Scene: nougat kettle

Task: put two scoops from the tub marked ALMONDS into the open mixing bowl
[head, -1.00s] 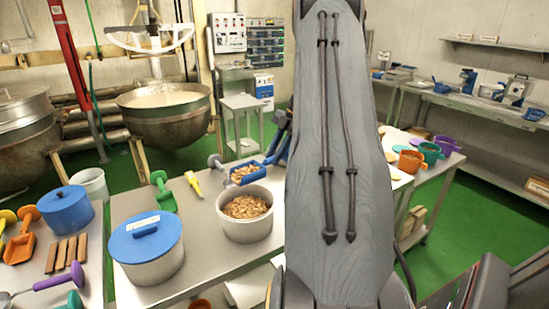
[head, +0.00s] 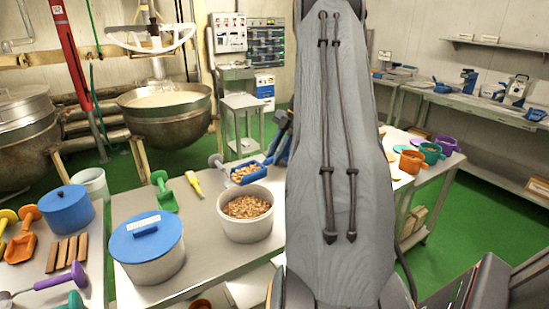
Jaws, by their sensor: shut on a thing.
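My gripper (head: 280,143) is partly hidden behind my arm and is shut on a blue scoop (head: 263,161). The scoop carries a heap of almond-like nuts (head: 244,173) and is held just above the back rim of an open white tub (head: 246,231). The tub is full of similar brown nuts; no ALMONDS marking is readable on it. A wide metal mixing bowl (head: 168,113), open and with pale contents, stands beyond the table at the back left. A white mixer head (head: 152,38) hangs over it.
A tub with a blue lid (head: 146,240) stands left of the open tub. A green scoop (head: 164,192) and a yellow tool (head: 194,184) lie behind. A second kettle (head: 22,130) stands far left. Green floor separates the table from the bowl.

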